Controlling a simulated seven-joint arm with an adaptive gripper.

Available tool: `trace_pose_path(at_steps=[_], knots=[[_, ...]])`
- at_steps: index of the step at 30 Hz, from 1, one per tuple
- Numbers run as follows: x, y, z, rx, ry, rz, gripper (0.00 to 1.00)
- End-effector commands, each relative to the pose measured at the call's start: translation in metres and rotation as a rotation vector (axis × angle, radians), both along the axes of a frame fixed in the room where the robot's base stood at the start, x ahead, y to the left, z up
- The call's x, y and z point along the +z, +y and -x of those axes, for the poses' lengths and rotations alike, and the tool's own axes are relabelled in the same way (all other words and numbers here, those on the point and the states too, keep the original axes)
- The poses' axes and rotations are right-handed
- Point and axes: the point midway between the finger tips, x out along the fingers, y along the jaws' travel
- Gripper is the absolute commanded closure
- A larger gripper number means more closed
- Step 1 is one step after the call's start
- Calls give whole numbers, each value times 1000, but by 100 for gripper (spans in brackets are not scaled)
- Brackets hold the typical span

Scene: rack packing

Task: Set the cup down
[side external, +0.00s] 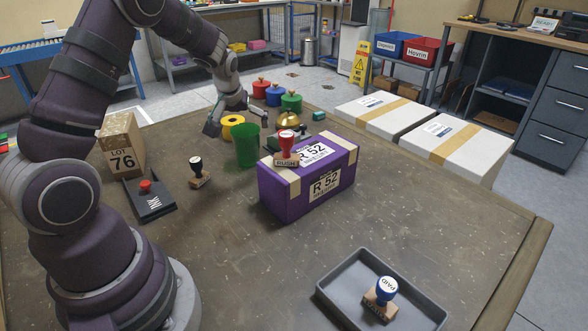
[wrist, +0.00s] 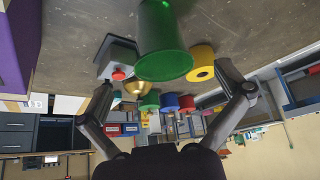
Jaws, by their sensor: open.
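The green cup (side external: 246,147) stands upright on the table, left of the purple box. It also shows in the wrist view (wrist: 163,42), which is upside down, beyond and between the fingers. My gripper (side external: 236,118) is at the cup's upper end in the side external view. In the wrist view my gripper (wrist: 167,78) is wide open, with a gap between each finger and the cup. Nothing is held.
The purple box (side external: 285,195) bears a red-handled stamp (side external: 287,147). A yellow roll (side external: 231,122), a brass bell (side external: 288,121) and coloured weights (side external: 274,95) stand close behind the cup. A wooden stamp (side external: 199,175) is nearby. A grey tray (side external: 340,283) lies in front; the table's middle front is clear.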

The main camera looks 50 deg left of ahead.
Motion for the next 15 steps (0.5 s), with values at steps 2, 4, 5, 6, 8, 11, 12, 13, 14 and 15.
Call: trace_pose_path(at_steps=[2,4,5,6,8,11,12,13,14,15], knots=[[15,-7,6,-1,-3,-1,1],[26,-11,9,-2,-3,-2,1],[29,-13,10,-1,-3,-1,1],[32,-14,12,0,-1,-1,1],[36,-16,14,-1,-1,1,1],[48,-31,16,-41,-7,15,1],[57,-44,19,-80,-11,27,1],[64,-56,21,-121,-14,39,1],[72,-71,26,-170,-16,51,1],[83,-92,34,-244,-17,65,1]])
